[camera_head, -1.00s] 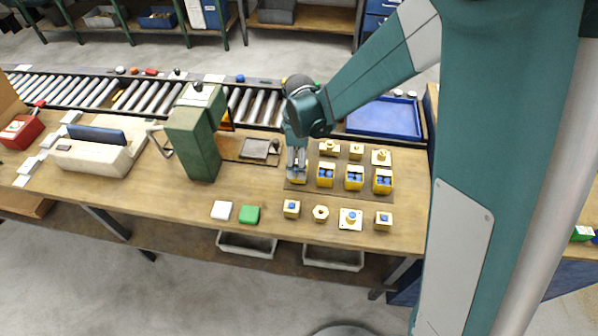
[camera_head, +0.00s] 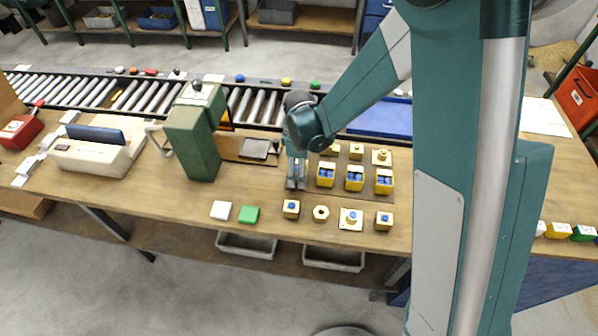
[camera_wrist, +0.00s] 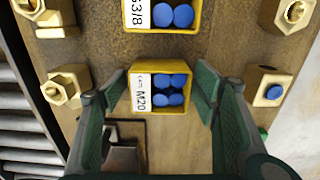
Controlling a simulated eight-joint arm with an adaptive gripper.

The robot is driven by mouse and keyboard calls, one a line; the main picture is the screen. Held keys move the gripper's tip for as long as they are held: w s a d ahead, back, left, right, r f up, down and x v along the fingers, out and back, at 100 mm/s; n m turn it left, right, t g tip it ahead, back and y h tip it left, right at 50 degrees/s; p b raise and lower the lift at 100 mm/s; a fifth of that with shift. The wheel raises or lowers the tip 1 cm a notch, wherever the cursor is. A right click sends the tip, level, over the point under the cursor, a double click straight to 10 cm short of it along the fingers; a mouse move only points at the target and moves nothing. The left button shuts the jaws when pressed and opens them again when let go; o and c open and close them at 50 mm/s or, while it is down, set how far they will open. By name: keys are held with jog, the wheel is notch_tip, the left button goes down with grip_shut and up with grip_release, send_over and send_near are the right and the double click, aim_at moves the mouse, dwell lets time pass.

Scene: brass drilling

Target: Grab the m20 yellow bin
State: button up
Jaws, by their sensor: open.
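The yellow M20 bin (camera_wrist: 160,98) holds several blue round parts and has a white label reading M20 in the wrist view. My gripper (camera_wrist: 160,82) is open, with one finger on each side of this bin. I see a gap between each finger and the bin walls, and nothing is held. In the head view my gripper (camera_head: 296,183) points down at the left end of the row of yellow bins. It hides the M20 bin there.
The G3/8 bin (camera_wrist: 165,28) stands close beside the M20 bin. Brass fittings (camera_wrist: 66,88) and a blue-topped brass block (camera_wrist: 268,88) flank it. More yellow bins (camera_head: 354,185) continue to the right. A green machine (camera_head: 192,145) stands left of my gripper.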

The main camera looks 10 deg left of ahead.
dwell(0.3)
jog(key=c, duration=1)
jog(key=shift+r, duration=0.15)
notch_tip(320, 180, up, 10)
jog(key=p, duration=0.1)
dwell(0.6)
